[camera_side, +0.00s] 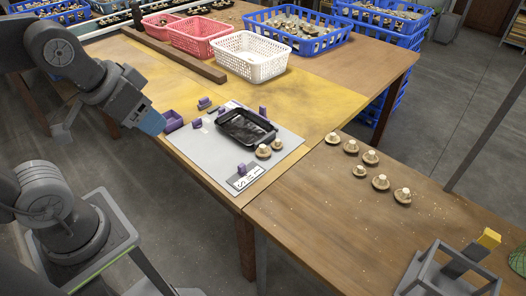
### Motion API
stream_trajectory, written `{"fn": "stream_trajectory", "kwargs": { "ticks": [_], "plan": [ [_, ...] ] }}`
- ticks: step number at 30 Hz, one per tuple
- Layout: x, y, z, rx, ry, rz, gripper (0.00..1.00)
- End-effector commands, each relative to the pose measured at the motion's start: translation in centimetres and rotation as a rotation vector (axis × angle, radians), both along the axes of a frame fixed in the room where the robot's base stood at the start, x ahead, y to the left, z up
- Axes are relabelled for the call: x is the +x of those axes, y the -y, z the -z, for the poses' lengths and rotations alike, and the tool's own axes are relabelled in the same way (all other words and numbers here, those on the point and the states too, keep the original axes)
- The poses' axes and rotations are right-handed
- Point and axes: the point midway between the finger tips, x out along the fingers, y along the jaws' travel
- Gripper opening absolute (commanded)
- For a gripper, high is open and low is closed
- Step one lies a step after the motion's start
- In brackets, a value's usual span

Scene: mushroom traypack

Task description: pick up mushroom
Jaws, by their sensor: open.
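Several tan mushrooms rest on the brown table at the right, among them one nearest the front (402,195), one at its left (381,182) and one at the back (333,138). The black tray (222,124) lies on the board and looks empty of mushrooms. My gripper (152,123), with a blue end, is open, left of the tray and above the board's left edge, well away from the mushrooms on the brown table. Its fingertips are hard to make out.
The grey board (205,160) carries several purple blocks around the tray. Pink baskets (200,36), a white basket (250,68) and a blue crate (335,40) stand at the back. A grey frame (445,268) stands at the front right.

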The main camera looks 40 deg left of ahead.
Motion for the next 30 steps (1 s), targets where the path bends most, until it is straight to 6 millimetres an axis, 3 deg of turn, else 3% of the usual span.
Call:
{"fn": "stream_trajectory", "kwargs": {
  "ticks": [14,17,24,30],
  "plan": [
    [0.0,0.0,0.0,0.000,0.000,0.000,0.51],
    [0.0,0.0,0.0,0.000,0.000,0.000,0.60],
    [0.1,0.0,0.0,0.003,-0.001,0.004,0.61],
    [3.0,-0.3,-0.7,0.091,-0.047,0.118,0.61]
  ]
}}
